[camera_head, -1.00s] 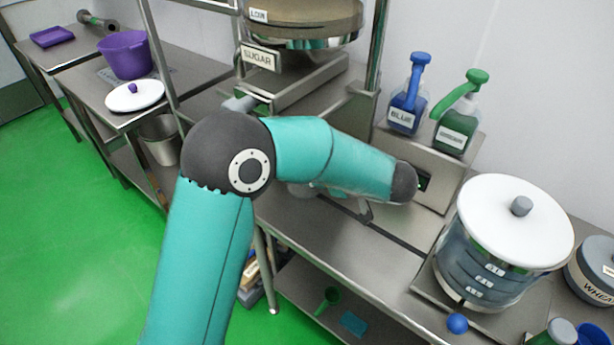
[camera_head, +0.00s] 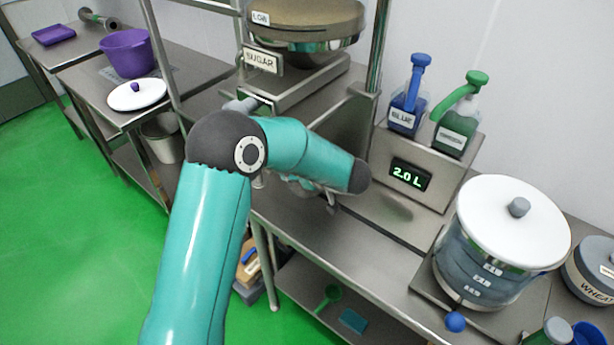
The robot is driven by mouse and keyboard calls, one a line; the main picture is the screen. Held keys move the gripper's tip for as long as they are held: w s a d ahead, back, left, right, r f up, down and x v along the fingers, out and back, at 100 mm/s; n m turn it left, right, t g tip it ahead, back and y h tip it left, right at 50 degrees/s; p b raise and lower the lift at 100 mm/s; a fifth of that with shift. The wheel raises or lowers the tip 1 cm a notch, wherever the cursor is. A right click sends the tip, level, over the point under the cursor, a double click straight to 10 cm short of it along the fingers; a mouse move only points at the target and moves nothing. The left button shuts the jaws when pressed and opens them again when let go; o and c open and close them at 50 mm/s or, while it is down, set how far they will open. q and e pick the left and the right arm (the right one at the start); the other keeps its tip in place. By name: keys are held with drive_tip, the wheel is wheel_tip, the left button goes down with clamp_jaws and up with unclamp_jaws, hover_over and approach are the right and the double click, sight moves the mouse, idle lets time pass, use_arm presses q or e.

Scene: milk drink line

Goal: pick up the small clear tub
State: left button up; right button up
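I cannot make out the small clear tub in this view; my arm covers part of the steel bench (camera_head: 330,235). My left arm, teal with dark joints, comes in from the bottom and reaches over the bench. Only part of my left gripper (camera_head: 331,199) shows, as grey finger parts below the dark wrist end. The arm hides the rest, so I cannot tell whether it is open or holds anything. My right gripper is not in view.
A steel box with a 2.0 L display (camera_head: 410,175) carries a blue bottle (camera_head: 404,112) and a green bottle (camera_head: 455,135). A large clear vessel with a white lid (camera_head: 507,225) stands at right. The sugar scale (camera_head: 290,90) stands behind my arm. The bench front is clear.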

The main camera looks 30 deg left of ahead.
use_arm(q)
clamp_jaws()
drive_tip(key=shift+r, duration=0.1)
idle(0.6)
